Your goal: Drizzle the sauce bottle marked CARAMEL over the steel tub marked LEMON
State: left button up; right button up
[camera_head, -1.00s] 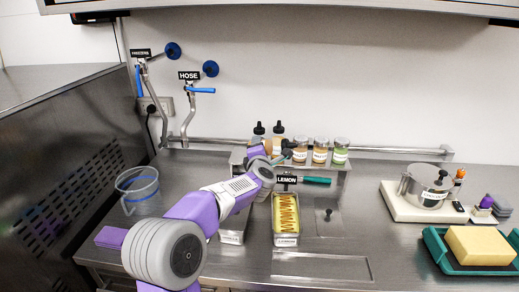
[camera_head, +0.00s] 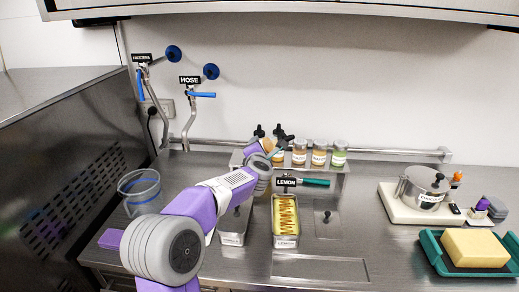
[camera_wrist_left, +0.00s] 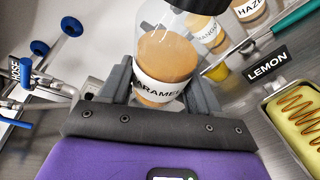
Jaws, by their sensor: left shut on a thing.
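My left gripper (camera_wrist_left: 160,92) is shut on the clear sauce bottle marked CARAMEL (camera_wrist_left: 167,52), which holds caramel-coloured sauce and has a dark cap. In the head view, my left gripper (camera_head: 266,147) is at the rear shelf, and my wrist partly hides the bottle. The steel tub marked LEMON (camera_head: 286,242) stands on the counter in front of the shelf; it also shows in the left wrist view (camera_wrist_left: 272,108). It holds yellow contents with a brown zigzag line on top. The bottle is behind and left of the tub. My right gripper is not in view.
Several labelled jars (camera_head: 319,154) and dark-capped bottles stand on the rear shelf (camera_head: 345,168). A green-handled tool (camera_head: 315,182) lies behind the tub. A clear jug (camera_head: 140,190) is at left.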

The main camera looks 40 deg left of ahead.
aim_at(260, 140)
pick_arm(q)
jog(key=shift+r+n+h+p, duration=0.7)
jog(key=shift+r+n+p, duration=0.4)
jog(key=shift+p, duration=0.5)
jog(key=shift+f, duration=0.15)
jog(key=shift+r+n+h+p, duration=0.25)
jog(key=shift+n+h+p, duration=0.05)
jog(key=shift+n+p, duration=0.15)
jog(key=shift+r+n+h+p, duration=0.3)
jog(key=shift+n+h+p, duration=0.3)
jog(key=shift+n+p, duration=0.35)
jog(key=shift+r+n+h+p, duration=0.25)
jog(key=shift+n+h+p, duration=0.35)
jog(key=shift+n+p, duration=0.3)
jog(key=shift+r+n+h+p, duration=0.2)
jog(key=shift+n+h+p, duration=0.3)
jog(key=shift+n+p, duration=0.3)
jog(key=shift+s+d+b, duration=0.25)
jog(key=shift+b, duration=0.05)
jog(key=s+d+b, duration=0.1)
jog(key=s+d, duration=0.2)
jog(key=s+d+b, duration=0.1)
jog(key=s+d, duration=0.2)
jog(key=s, duration=0.1)
jog(key=s+d+b, duration=0.2)
jog(key=s+d, duration=0.1)
jog(key=s, duration=0.1)
jog(key=shift+s, duration=0.15)
